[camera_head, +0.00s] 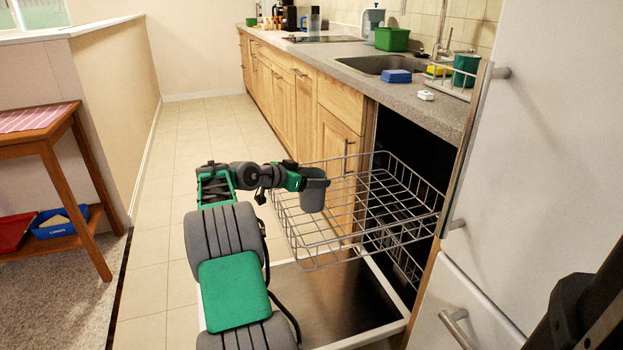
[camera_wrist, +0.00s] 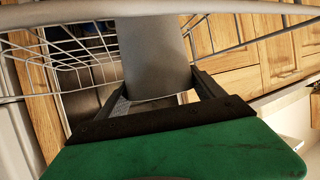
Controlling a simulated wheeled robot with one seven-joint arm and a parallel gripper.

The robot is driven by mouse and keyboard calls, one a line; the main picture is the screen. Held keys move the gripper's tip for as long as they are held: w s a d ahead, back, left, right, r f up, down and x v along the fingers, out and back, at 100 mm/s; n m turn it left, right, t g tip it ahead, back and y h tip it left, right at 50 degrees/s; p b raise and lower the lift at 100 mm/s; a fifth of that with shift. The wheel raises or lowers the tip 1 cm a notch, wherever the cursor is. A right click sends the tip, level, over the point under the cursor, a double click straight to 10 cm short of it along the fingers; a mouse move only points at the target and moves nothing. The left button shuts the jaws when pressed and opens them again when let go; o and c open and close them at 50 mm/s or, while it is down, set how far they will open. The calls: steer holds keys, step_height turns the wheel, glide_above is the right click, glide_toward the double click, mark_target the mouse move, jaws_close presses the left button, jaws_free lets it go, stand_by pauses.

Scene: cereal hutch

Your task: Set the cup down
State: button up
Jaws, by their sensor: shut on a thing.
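A dark grey cup (camera_head: 313,190) is held in my gripper (camera_head: 301,178) at the left edge of the pulled-out dishwasher rack. In the wrist view the grey cup (camera_wrist: 153,58) sits between the two fingers of my gripper (camera_wrist: 160,92), which are shut on it. The wire dishwasher rack (camera_head: 385,222) looks empty. The cup overlaps the rack's rim in the head view; I cannot tell whether it touches the wires. The rack's wires (camera_wrist: 62,65) also show behind the cup in the wrist view.
The dishwasher door (camera_head: 345,307) lies open below the rack. The grey counter (camera_head: 440,105) holds a sink (camera_head: 385,65), a green tub (camera_head: 392,39), a blue sponge box (camera_head: 397,76) and a green cup (camera_head: 466,70). A white fridge (camera_head: 550,150) stands at right. The tiled floor at left is clear.

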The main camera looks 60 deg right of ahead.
steer(key=o, duration=1.8)
steer(key=shift+o, duration=0.2)
steer(key=shift+r, duration=0.15)
steer(key=w+a+r+n+t+y+p, duration=0.1)
steer(key=w+a+r+n+t+p, duration=0.1)
steer(key=w+a, duration=0.5)
steer(key=w+a+r+n+t+p, duration=0.15)
steer(key=w+a, duration=0.25)
steer(key=a, duration=0.7)
steer(key=w+a+f+n+t+y, duration=0.2)
steer(key=a+n, duration=0.2)
steer(key=a, duration=0.5)
steer(key=w+a+f+n+t+y, duration=0.15)
steer(key=a+n, duration=0.25)
steer(key=a, duration=0.5)
steer(key=s+a+f+n+y, duration=0.2)
steer(key=s+a+n, duration=0.1)
steer(key=a, duration=0.6)
steer(key=s+a+f+n+y, duration=0.3)
steer(key=s+a+n, duration=0.1)
steer(key=a, duration=0.5)
steer(key=s+a+f+n+y, duration=0.3)
steer(key=s+a, duration=0.3)
steer(key=a, duration=0.4)
steer(key=shift+n, duration=0.55)
